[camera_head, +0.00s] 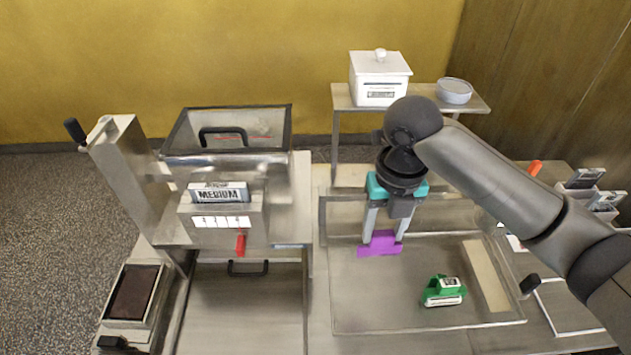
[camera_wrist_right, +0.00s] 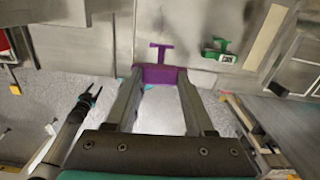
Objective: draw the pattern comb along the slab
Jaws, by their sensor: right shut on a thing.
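My right gripper (camera_head: 383,238) comes down over the tray from the right and is shut on a purple comb-like piece (camera_head: 379,248). In the right wrist view the purple piece (camera_wrist_right: 160,73) spans between the fingertips, with a T-shaped part beyond them. Whether it touches the tray surface is unclear. A pale, cream slab-like strip (camera_head: 485,275) lies lengthwise at the right of the shallow steel tray (camera_head: 375,310). A green tool with a white label (camera_head: 443,291) lies between the purple piece and the strip. My left gripper is out of the head view; a dark two-pronged shape in the wrist view may be it.
A steel machine with a MEDIUM sign (camera_head: 219,193) and red handle stands left. Behind the tray, a raised shelf (camera_head: 336,97) holds a white lidded box (camera_head: 380,78) and a grey bowl (camera_head: 454,91). Labelled holders (camera_head: 587,180) stand far right. The tray's front left is clear.

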